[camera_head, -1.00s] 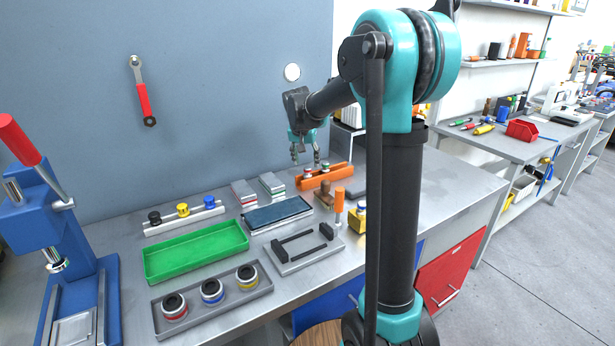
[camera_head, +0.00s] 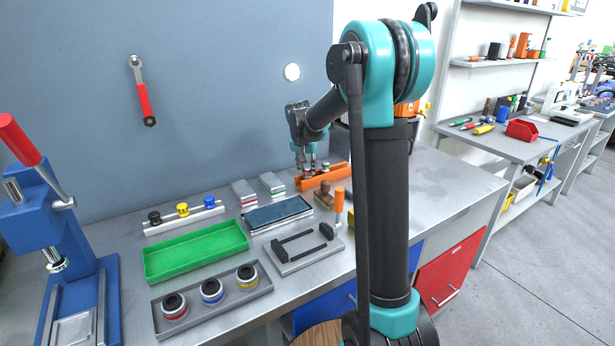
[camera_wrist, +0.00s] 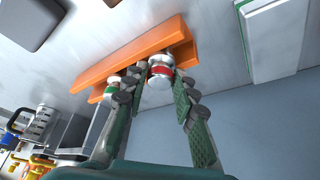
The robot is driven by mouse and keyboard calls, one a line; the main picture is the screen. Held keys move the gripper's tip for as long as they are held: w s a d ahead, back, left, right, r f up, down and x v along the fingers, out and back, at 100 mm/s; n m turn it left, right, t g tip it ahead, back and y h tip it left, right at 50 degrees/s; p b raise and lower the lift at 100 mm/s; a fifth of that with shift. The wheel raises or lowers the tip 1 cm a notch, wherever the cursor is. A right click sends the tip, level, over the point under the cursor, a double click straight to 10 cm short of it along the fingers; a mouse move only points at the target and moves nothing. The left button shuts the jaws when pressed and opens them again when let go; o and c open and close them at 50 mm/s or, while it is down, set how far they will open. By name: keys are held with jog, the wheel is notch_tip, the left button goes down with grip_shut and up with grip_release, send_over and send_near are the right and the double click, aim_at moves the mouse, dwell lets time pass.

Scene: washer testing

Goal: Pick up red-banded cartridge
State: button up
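The red-banded cartridge (camera_wrist: 160,72) is a short silvery cylinder with a red band, at one end of the orange rack (camera_wrist: 122,63) in the wrist view. My gripper (camera_wrist: 161,76) has its two fingers apart, one on each side of this cartridge. Whether the pads touch it I cannot tell. A green-banded cartridge (camera_wrist: 112,88) sits in the same rack, partly hidden by a finger. In the head view my gripper (camera_head: 306,166) is down at the orange rack (camera_head: 334,176) and largely hides the cartridges.
An orange-handled tool (camera_head: 339,207) and a blue-topped plate (camera_head: 277,213) are nearer. A green tray (camera_head: 196,251) and a grey holder (camera_head: 200,316) with red-, blue- and yellow-ringed round pieces are at the left. The wall is behind.

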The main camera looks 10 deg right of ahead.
grip_shut()
